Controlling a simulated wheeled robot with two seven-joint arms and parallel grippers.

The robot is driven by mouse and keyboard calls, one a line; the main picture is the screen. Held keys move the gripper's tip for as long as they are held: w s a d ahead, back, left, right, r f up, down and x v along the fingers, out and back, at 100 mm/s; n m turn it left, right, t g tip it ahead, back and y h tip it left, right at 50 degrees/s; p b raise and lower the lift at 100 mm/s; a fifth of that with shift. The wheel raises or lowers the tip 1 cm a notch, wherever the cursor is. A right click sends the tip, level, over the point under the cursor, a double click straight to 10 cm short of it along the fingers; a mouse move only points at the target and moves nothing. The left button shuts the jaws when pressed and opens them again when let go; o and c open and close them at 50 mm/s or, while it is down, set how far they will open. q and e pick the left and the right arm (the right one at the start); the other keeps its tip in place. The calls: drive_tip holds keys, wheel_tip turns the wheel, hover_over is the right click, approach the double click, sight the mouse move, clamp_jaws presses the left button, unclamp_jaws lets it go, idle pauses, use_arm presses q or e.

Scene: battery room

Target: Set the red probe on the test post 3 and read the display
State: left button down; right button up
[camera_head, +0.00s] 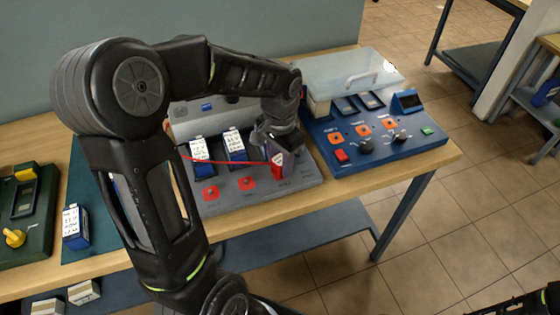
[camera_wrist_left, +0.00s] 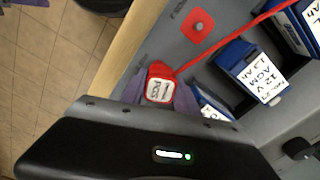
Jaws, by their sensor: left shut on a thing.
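My left gripper (camera_head: 277,160) is shut on the red probe (camera_head: 277,172), low over the right end of the grey test panel (camera_head: 225,202). In the left wrist view the probe (camera_wrist_left: 159,84) sits between the fingers, with a white label on its end and a red cable. Two red post squares (camera_head: 211,192) (camera_head: 247,183) show left of the probe; one post (camera_wrist_left: 198,25) shows in the wrist view. The spot under the probe is hidden, so I cannot tell whether it touches a post. A small blue display (camera_head: 207,107) is on the grey housing, unreadable.
Blue batteries (camera_head: 200,156) (camera_head: 234,146) stand behind the posts, close to the gripper. A blue station (camera_head: 370,146) with knobs and a clear lid is to the right. A green device (camera_head: 35,225) and another battery (camera_head: 75,228) are at left. The table's front edge is near.

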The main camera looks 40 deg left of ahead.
sight(280, 159)
use_arm(q)
drive_tip(key=shift+f+b, duration=0.5)
drive_tip(key=shift+f, duration=0.15)
drive_tip(key=c, duration=1.2)
unclamp_jaws()
drive_tip(key=shift+r, duration=0.25)
wheel_tip(280, 159, up, 6)
drive_tip(key=p, duration=0.5)
drive_tip(key=shift+r+p, duration=1.8)
drive_tip(key=shift+r, duration=0.55)
drive_tip(key=shift+f, duration=0.1)
